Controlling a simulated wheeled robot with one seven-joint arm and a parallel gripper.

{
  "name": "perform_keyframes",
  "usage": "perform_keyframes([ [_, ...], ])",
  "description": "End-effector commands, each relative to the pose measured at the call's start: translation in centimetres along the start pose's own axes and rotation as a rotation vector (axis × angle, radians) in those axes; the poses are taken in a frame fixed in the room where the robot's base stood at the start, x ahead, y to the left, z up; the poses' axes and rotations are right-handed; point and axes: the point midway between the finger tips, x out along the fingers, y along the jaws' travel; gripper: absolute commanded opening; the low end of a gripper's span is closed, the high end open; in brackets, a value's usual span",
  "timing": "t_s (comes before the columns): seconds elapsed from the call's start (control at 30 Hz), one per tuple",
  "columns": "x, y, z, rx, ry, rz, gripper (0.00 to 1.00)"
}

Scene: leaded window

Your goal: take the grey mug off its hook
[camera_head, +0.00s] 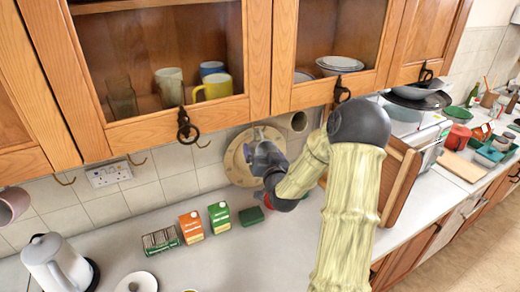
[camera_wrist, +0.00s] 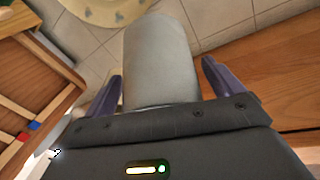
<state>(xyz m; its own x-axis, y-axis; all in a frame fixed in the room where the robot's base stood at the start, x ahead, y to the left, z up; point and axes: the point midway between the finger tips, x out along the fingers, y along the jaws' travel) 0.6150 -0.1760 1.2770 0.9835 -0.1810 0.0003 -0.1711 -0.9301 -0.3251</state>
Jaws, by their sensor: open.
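The grey mug (camera_wrist: 160,60) shows in the wrist view as a pale grey cylinder between the two fingers of my gripper (camera_wrist: 160,82). The fingers are spread, one on each side of it, with a visible gap at least on the right. In the head view my gripper (camera_head: 262,153) is just below the wall cabinets, in front of a round wooden board. It mostly hides what is between its fingers there. The mug's handle and its hook cannot be made out in either view.
A pinkish mug (camera_head: 12,205) hangs at far left, near empty hooks (camera_head: 137,160). The cabinet edge (camera_head: 215,115) is close above my gripper. Below, cartons (camera_head: 191,227) and a kettle (camera_head: 58,262) stand on the counter. A wooden board (camera_head: 402,185) stands to the right.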

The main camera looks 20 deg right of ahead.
Motion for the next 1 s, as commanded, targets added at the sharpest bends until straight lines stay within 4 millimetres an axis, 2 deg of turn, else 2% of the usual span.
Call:
perform_keyframes([
  [0.17,0.0,0.0,0.0,0.000,0.000,0.001,0.93],
  [0.4,0.0,-0.1,0.0,0.000,-0.001,-0.002,0.46],
  [0.47,0.0,-0.2,0.0,0.000,0.001,-0.004,0.36],
  [0.77,0.0,-0.3,-0.2,-0.001,0.002,-0.004,0.36],
  [1.0,0.0,-0.7,-1.6,-0.003,0.004,-0.004,0.36],
])
